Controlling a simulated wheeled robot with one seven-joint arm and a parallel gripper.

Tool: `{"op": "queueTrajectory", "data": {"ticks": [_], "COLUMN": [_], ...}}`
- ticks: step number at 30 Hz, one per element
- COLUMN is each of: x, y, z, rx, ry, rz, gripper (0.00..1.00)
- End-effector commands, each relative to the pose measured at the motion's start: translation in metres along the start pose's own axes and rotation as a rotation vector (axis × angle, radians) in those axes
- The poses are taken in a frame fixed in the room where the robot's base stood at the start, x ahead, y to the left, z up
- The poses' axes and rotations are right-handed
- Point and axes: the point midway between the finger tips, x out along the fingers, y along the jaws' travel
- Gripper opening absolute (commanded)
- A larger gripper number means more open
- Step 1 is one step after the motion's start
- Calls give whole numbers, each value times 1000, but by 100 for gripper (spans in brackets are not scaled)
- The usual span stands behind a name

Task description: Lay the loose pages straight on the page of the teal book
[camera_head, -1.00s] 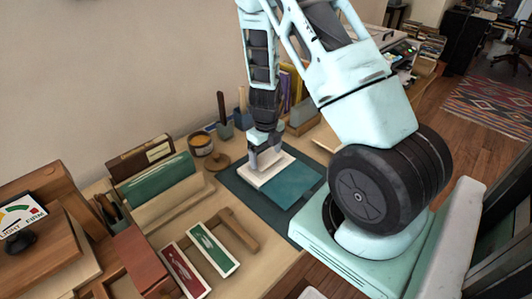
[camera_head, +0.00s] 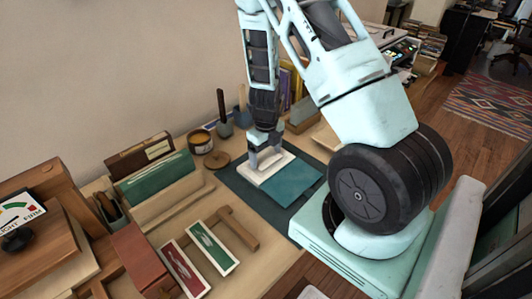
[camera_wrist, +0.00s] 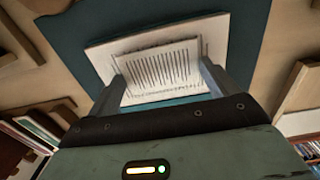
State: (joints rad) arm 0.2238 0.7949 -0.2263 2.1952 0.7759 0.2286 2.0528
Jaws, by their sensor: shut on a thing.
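The teal book lies open on the dark mat, its white page block (camera_head: 284,160) to the left and its teal cover (camera_head: 294,184) to the right. My gripper (camera_head: 266,162) is over the page block, fingers pointing down. In the wrist view my gripper (camera_wrist: 165,84) is shut on the loose pages (camera_wrist: 160,66), a thin printed sheaf between the two fingers. The sheaf lies over the larger white page (camera_wrist: 216,40) and looks slightly turned against it. I cannot tell whether it touches the page.
The dark mat (camera_head: 240,185) surrounds the book. A wooden disc (camera_head: 216,159) and an amber jar (camera_head: 200,140) stand left of it. Red and green cards (camera_head: 214,247) lie in front. Upright books and a tool pot are behind.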

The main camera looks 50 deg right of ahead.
Motion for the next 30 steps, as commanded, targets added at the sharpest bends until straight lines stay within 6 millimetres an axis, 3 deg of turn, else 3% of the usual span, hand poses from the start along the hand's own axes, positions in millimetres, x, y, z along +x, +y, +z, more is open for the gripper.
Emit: {"op": "queueTrajectory", "data": {"ticks": [29,30], "x": [8,8], "y": [0,0], "z": [0,0], "rx": [0,0], "ry": [0,0], "rz": [0,0], "gripper": [65,89]}}
